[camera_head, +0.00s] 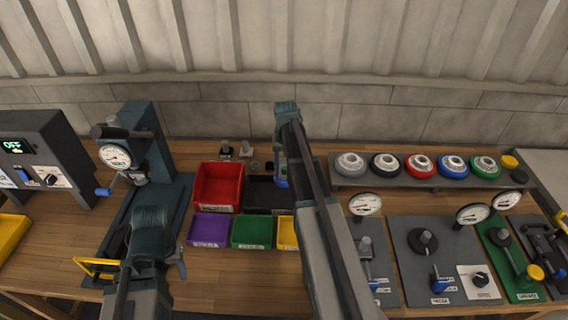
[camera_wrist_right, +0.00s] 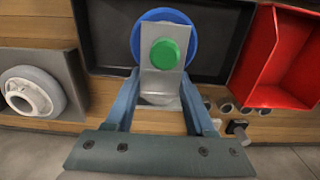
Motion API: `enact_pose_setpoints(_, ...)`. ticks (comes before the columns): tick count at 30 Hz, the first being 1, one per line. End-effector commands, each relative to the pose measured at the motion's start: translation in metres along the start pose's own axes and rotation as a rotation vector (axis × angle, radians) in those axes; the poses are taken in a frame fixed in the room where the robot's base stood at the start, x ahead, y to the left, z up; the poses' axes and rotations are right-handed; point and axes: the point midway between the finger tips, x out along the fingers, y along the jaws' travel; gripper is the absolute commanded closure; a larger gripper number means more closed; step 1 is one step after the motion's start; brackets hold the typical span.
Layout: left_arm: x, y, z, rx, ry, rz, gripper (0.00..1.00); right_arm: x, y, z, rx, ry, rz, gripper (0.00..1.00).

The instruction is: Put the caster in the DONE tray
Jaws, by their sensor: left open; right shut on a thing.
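The caster (camera_wrist_right: 163,70), with a blue wheel, a grey metal bracket and a green round cap, is between the fingers of my right gripper (camera_wrist_right: 160,90), which is shut on it. A bit of its blue wheel shows in the head view (camera_head: 282,183), mostly behind my right arm. It is held over the black tray (camera_head: 257,196), which also shows in the right wrist view (camera_wrist_right: 215,74). I cannot tell whether it touches the tray floor. No DONE label is readable. My left gripper (camera_head: 180,264) is open and empty at the lower left, partly behind its arm.
A red bin (camera_head: 217,187) stands beside the black tray. Purple (camera_head: 209,230), green (camera_head: 251,232) and yellow (camera_head: 287,233) bins stand in front. A gauge press (camera_head: 140,150) is at left. Several coloured wheels (camera_head: 420,166) sit on a rack at right, above gauge panels (camera_head: 440,255).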

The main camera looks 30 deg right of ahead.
Motion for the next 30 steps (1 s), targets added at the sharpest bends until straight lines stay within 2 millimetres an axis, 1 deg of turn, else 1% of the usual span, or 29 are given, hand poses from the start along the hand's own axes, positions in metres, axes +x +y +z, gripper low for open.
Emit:
enact_pose_setpoints(8,0.013,0.001,-0.001,0.000,0.000,0.000,0.47,0.014,0.000,0.000,-0.002,0.000,0.000,1.00)
enact_pose_setpoints(18,0.043,0.004,-0.003,0.000,0.000,0.000,0.47,0.043,-0.001,0.000,-0.002,0.000,0.000,1.00)
enact_pose_setpoints(22,0.046,0.004,-0.003,0.000,0.000,0.000,0.47,0.047,-0.001,0.000,-0.002,0.000,0.000,1.00)
enact_pose_setpoints(30,0.045,0.004,-0.003,0.000,0.000,0.000,0.47,0.046,-0.001,0.000,-0.002,0.000,0.000,1.00)
